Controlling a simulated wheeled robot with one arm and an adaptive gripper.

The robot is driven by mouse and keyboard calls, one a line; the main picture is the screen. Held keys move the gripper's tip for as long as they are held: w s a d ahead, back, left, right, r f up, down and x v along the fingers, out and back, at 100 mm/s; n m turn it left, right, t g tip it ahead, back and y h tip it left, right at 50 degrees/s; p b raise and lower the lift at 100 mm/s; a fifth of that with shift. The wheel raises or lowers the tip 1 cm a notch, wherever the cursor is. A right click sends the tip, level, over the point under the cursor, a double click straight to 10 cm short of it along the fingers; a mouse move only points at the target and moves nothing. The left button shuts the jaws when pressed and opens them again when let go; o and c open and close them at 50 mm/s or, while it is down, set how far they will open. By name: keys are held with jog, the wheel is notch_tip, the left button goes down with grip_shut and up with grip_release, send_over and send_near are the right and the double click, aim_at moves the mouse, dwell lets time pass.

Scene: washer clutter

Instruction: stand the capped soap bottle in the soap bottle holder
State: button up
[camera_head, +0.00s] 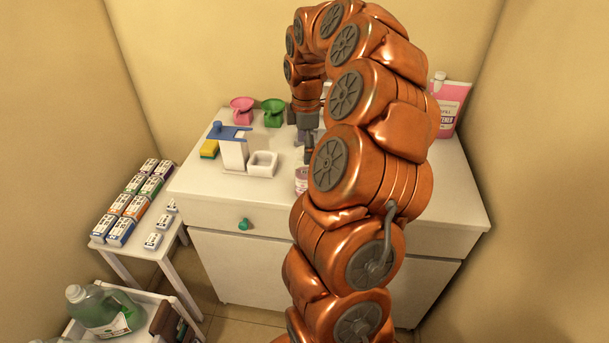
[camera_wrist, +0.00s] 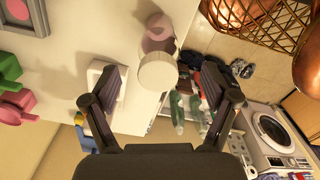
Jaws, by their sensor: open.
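The capped soap bottle stands on the white cabinet top; its pale pink side (camera_head: 301,183) shows in the head view, partly hidden by my arm. In the wrist view its round white cap (camera_wrist: 158,72) is seen from above, with pinkish body behind. The soap bottle holder, a small open white box (camera_head: 262,163), sits left of the bottle and looks empty. In the wrist view the holder (camera_wrist: 94,72) is partly hidden by the left finger. My gripper (camera_wrist: 168,84) is open, its fingers apart on either side of the cap, not visibly touching it.
A white stand with a blue top (camera_head: 233,152) and a yellow sponge (camera_head: 209,149) are left of the holder. Pink (camera_head: 242,108) and green (camera_head: 273,113) scoop-like items stand behind. A pink detergent bottle (camera_head: 452,105) stands at right. The cabinet's front edge is close to the bottle.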

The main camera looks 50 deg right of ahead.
aim_at(304, 173)
jog(key=shift+w+f+p, duration=0.15)
jog(key=shift+f+p, duration=0.9)
jog(key=shift+f, duration=1.3)
grip_shut()
